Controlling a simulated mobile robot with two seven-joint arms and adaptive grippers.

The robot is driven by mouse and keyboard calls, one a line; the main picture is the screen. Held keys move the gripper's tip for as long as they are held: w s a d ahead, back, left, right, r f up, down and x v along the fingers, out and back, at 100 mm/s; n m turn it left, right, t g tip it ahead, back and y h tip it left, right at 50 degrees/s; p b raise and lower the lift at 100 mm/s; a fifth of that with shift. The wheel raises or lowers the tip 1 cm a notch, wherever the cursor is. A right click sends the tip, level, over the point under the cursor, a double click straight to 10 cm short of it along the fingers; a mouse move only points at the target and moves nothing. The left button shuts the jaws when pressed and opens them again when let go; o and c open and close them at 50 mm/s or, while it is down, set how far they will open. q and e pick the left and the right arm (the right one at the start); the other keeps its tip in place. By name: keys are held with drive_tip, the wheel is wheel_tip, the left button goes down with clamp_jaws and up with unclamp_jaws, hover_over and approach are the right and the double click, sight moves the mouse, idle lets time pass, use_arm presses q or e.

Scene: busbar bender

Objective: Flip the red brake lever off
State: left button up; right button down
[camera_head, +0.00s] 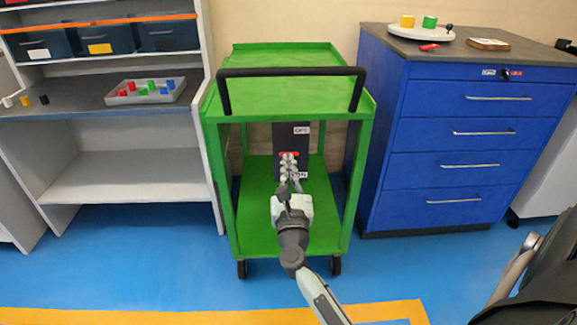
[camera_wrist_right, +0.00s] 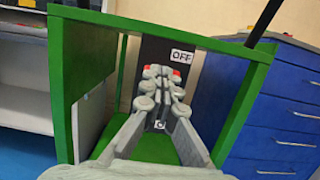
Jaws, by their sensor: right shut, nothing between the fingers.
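The red brake lever (camera_head: 289,154) shows as a small red bar on a dark upright panel (camera_head: 302,141) inside the green cart. The panel bears a white label at its top, which reads OFF in the right wrist view (camera_wrist_right: 181,56). My right gripper (camera_head: 288,160) is shut and empty, its fingertips in front of the lever. In the right wrist view the fingers (camera_wrist_right: 158,72) hide most of the lever; only red bits show at either side. I cannot tell whether the fingertips touch it. My left gripper is not in view.
The green cart (camera_head: 285,90) has a black handle (camera_head: 290,72), and its posts stand on both sides of my right arm. A blue drawer cabinet (camera_head: 460,140) stands to the right. A grey shelf (camera_head: 130,175) with bins and a tray (camera_head: 146,97) stands to the left.

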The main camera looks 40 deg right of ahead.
drive_tip(key=shift+s, duration=0.1)
drive_tip(key=v, duration=1.1)
drive_tip(key=shift+s+a, duration=0.2)
drive_tip(key=shift+s, duration=0.15)
drive_tip(key=shift+f, duration=0.1)
